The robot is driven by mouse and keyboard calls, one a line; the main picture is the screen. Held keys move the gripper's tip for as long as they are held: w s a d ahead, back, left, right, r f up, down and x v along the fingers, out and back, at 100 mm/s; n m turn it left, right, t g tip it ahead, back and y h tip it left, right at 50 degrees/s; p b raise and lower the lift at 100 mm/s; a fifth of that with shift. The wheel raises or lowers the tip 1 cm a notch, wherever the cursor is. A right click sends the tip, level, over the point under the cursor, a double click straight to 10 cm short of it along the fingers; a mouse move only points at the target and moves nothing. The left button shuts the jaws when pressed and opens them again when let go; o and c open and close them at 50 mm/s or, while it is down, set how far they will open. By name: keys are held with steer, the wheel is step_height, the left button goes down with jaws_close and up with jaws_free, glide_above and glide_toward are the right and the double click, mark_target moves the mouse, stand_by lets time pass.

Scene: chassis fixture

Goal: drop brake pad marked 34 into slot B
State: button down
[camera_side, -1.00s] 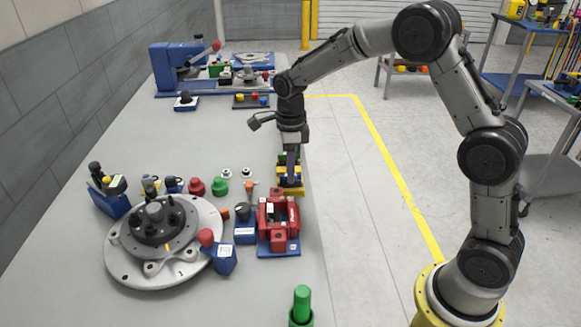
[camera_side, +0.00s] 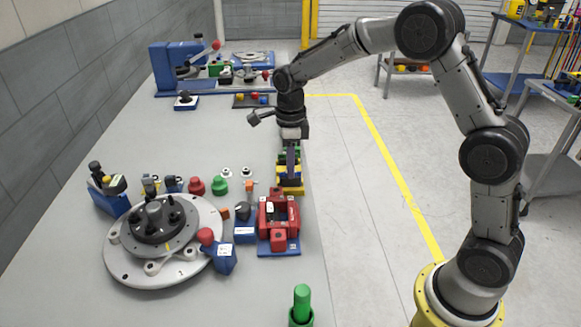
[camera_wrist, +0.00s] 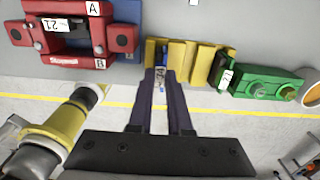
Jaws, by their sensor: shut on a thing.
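My gripper (camera_wrist: 161,78) is shut on a blue brake pad (camera_wrist: 160,70) with a white label, at the yellow rack (camera_wrist: 206,62). Its number is too small to read surely. In the side view my gripper (camera_side: 291,170) points down over the rack (camera_side: 291,190); I cannot tell whether the pad is fully clear of it. The red fixture (camera_wrist: 70,45) stands at upper left in the wrist view, with plates marked A (camera_wrist: 94,8) and B (camera_wrist: 100,63). In the side view the fixture (camera_side: 279,222) stands nearer the camera than the rack.
A dark pad (camera_wrist: 225,78) with a white label stands at the rack's right end, beside a green block (camera_wrist: 266,84). A round turntable (camera_side: 150,270) and several coloured knobs lie left of the fixture. A green peg (camera_side: 301,303) stands at the front. The table's right edge is close.

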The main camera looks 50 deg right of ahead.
steer(key=shift+r, duration=2.1)
